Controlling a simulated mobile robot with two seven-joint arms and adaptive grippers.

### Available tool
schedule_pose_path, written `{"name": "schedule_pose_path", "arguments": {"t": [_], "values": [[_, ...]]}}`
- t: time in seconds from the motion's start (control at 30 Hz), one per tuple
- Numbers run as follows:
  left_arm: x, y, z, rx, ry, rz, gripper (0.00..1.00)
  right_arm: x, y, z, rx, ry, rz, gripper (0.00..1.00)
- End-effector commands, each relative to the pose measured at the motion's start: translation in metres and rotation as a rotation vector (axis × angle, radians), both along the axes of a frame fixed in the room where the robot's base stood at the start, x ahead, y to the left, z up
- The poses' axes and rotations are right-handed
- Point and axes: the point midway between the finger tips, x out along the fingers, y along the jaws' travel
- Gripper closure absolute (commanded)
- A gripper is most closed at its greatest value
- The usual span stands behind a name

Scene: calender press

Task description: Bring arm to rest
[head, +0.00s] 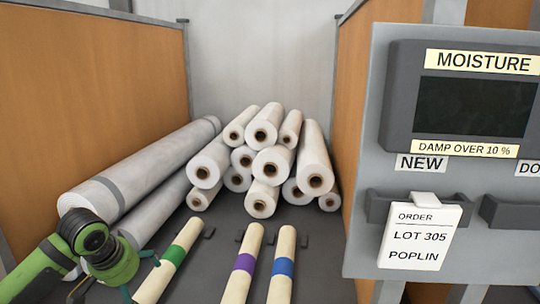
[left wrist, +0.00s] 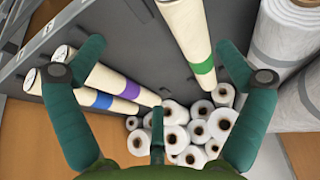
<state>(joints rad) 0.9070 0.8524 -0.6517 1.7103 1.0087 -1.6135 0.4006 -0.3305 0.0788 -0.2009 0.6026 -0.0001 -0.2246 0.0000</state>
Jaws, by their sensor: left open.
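My left arm comes in at the lower left of the head view, and its gripper (head: 138,276) is beside the green-banded cream roll (head: 172,256). In the left wrist view the teal fingers of the left gripper (left wrist: 158,52) are spread wide, with nothing held between them. The green-banded roll also shows there (left wrist: 190,35), beyond the fingers near the right one; whether any finger touches it I cannot tell. My right gripper is in neither view.
A purple-banded roll (head: 242,266) and a blue-banded roll (head: 282,266) lie to the right. White rolls (head: 268,160) are stacked behind, and long grey rolls (head: 150,165) lie at left. Orange partitions (head: 90,80) flank the bay. A moisture panel (head: 365,235) holds an order card (head: 420,236).

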Motion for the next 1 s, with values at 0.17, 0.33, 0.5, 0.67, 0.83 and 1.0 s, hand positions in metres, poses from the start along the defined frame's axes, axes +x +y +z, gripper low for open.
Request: {"name": "schedule_pose_path", "arguments": {"t": [0.17,0.33,0.5,0.67,0.83,1.0], "values": [[-0.021,-0.04,-0.05,0.01,0.022,-0.104,0.0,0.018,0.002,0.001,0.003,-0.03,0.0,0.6],[-0.049,-0.076,-0.093,0.007,0.025,-0.188,0.0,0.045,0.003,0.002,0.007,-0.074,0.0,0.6],[-0.096,-0.117,-0.139,-0.02,0.018,-0.258,0.0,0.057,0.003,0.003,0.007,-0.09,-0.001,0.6],[-0.155,-0.142,-0.172,-0.05,0.006,-0.258,0.0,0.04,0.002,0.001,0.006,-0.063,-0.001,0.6],[-0.206,-0.141,-0.189,-0.045,0.011,-0.198,0.0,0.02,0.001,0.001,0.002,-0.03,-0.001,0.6],[-0.242,-0.131,-0.197,-0.024,0.03,-0.137,0.0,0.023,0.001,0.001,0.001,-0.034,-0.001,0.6]]}}
